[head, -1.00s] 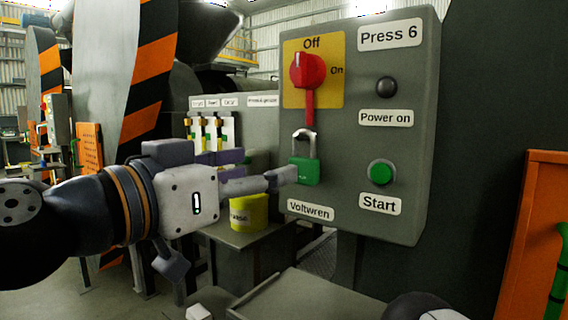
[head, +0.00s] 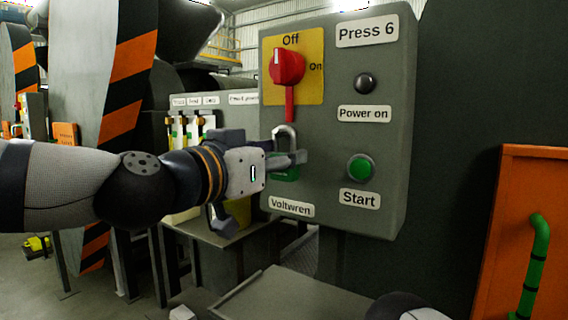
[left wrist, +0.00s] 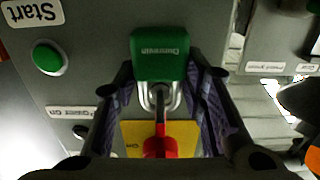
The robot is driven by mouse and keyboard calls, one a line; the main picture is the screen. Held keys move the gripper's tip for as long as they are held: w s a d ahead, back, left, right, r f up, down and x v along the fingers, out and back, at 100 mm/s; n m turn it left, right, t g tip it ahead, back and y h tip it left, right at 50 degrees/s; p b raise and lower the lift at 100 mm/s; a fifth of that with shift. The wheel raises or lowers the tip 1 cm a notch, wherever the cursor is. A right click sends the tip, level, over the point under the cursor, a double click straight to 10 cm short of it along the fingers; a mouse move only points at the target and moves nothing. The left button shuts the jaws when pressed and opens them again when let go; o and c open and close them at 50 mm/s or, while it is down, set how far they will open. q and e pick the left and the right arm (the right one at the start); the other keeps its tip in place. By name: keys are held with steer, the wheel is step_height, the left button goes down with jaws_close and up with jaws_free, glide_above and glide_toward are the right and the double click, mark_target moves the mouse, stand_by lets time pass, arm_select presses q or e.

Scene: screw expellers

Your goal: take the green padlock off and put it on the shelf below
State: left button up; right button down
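The green padlock (head: 287,173) hangs by its metal shackle below the red switch handle (head: 288,68) on the grey Press 6 panel. The switch points to Off. My left gripper (head: 294,159) is at the padlock, and a finger covers part of its body. In the left wrist view the padlock (left wrist: 160,55) appears upside down between the two spread fingers (left wrist: 162,85), close beside its sides. I cannot tell whether they touch it. The grey shelf (head: 300,297) is below the panel.
The green Start button (head: 361,168) and the dark Power on lamp (head: 365,83) are to the right of the padlock. An orange frame with a green pipe (head: 534,260) stands at the right. The visible shelf top looks clear.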

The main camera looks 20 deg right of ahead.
arm_select(q)
steer(key=shift+c, duration=1.3)
